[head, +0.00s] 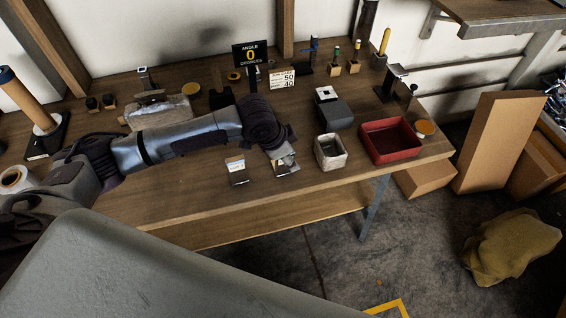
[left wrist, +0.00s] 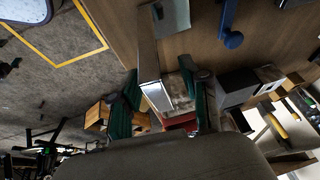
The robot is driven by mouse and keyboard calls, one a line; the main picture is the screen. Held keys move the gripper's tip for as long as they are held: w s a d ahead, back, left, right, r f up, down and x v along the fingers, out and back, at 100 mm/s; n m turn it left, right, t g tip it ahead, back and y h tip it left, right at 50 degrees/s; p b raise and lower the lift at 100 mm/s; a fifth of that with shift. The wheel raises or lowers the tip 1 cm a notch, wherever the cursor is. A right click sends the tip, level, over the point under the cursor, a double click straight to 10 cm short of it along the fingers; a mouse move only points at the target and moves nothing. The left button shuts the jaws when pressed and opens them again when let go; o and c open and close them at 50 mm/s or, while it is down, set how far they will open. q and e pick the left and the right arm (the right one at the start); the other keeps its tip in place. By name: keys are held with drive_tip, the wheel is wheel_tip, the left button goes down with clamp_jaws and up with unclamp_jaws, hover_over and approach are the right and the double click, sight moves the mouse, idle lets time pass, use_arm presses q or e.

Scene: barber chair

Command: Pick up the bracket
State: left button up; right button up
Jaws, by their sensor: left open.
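A metal bracket (head: 285,168) stands near the front edge of the wooden workbench (head: 190,205). My left gripper (head: 283,146) is right above and behind it, and its dark wrist hides part of the view. In the left wrist view the shiny bracket (left wrist: 157,92) shows between the two green fingers of my left gripper (left wrist: 158,74). The fingers are apart, with gaps on both sides; contact cannot be told. My right gripper is not in view.
A small metal piece with a pale label (head: 237,172) stands left of the bracket. A pale square pot (head: 330,152), a red tray (head: 390,140) and a dark grey box (head: 334,115) stand to the right. A stone-like block (head: 160,112) lies behind my arm.

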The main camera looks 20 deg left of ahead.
use_arm(q)
clamp_jaws()
drive_tip(key=shift+r, duration=0.1)
idle(0.4)
drive_tip(key=shift+w+r, duration=0.1)
drive_tip(key=shift+r, duration=0.45)
wheel_tip(320, 180, up, 3)
drive_tip(key=shift+b, duration=0.45)
drive_tip(key=s+d+r+b, duration=0.1)
drive_tip(key=s+d+r, duration=0.4)
drive_tip(key=d, duration=0.5)
drive_tip(key=shift+d+r, duration=0.25)
drive_tip(key=shift+r, duration=0.65)
